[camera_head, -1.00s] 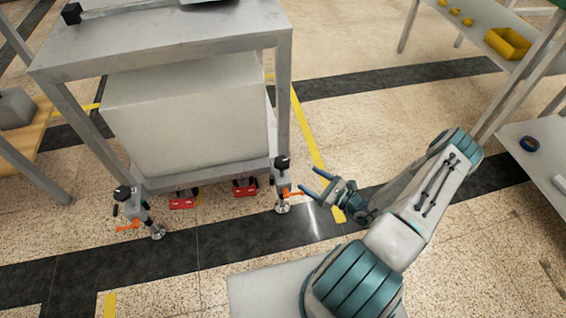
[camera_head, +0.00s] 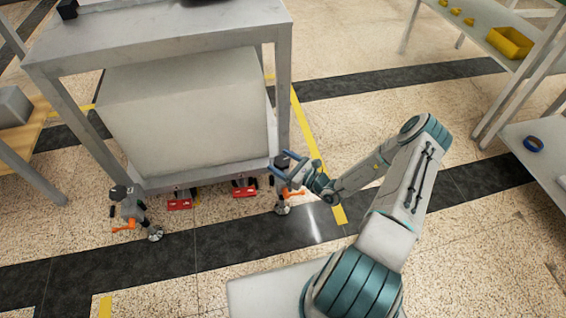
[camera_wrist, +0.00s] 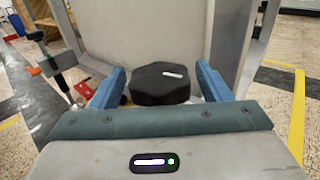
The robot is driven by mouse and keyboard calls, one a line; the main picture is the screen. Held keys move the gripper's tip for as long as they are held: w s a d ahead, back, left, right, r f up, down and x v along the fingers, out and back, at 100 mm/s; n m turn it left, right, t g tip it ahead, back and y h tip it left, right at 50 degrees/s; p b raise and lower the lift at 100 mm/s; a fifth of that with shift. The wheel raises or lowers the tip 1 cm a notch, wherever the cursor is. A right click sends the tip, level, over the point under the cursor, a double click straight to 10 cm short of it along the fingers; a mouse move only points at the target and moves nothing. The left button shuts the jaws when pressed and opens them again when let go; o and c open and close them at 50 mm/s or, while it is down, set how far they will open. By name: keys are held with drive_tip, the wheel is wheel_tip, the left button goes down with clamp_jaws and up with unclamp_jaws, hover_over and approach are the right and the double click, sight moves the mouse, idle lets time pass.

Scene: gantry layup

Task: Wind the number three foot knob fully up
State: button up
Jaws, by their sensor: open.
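Two levelling feet with black knobs stand at the near corners of the grey metal frame (camera_head: 150,60). The right foot's black knob (camera_wrist: 160,84) lies between my gripper's two blue fingers in the wrist view, with a white mark on its top. My gripper (camera_head: 280,172) is open around this knob, fingers on either side; I cannot tell whether they touch it. It partly hides the knob in the head view. The left foot's knob (camera_head: 122,192) stands free, with an orange lever (camera_head: 124,228) below it. I cannot read any numbers on the feet.
Red pedals (camera_head: 180,204) sit under the frame between the feet. An orange lever (camera_head: 293,193) sticks out of the right foot below my gripper. A shelf with a yellow bin (camera_head: 509,42) stands at the right. The floor in front is clear.

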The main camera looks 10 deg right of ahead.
drive_tip(key=c, duration=1)
drive_tip(key=shift+f+n+g+y+b, duration=0.1)
drive_tip(key=shift+n+g+y+b, duration=0.2)
drive_tip(key=shift+n+g+y, duration=0.15)
drive_tip(key=n+g+y+b, duration=0.1)
drive_tip(key=n+g+y, duration=0.1)
drive_tip(key=g, duration=0.1)
drive_tip(key=n+g+y+b, duration=0.2)
drive_tip(key=g, duration=0.1)
drive_tip(key=shift+w+f+n+b, duration=0.1)
drive_tip(key=shift+f+n+b, duration=0.05)
drive_tip(key=shift+n+b, duration=0.2)
drive_tip(key=n+g+b, duration=0.1)
drive_tip(key=n+g, duration=0.1)
drive_tip(key=g, duration=0.1)
drive_tip(key=n+g+y+b, duration=0.1)
drive_tip(key=g+b, duration=0.1)
drive_tip(key=g, duration=0.1)
drive_tip(key=shift+n+y, duration=0.25)
drive_tip(key=shift+n, duration=0.15)
drive_tip(key=shift+n+g+b, duration=0.55)
drive_tip(key=shift+n+g, duration=0.15)
drive_tip(key=shift+g, duration=0.35)
drive_tip(key=shift+r, duration=0.25)
drive_tip(key=o, duration=1)
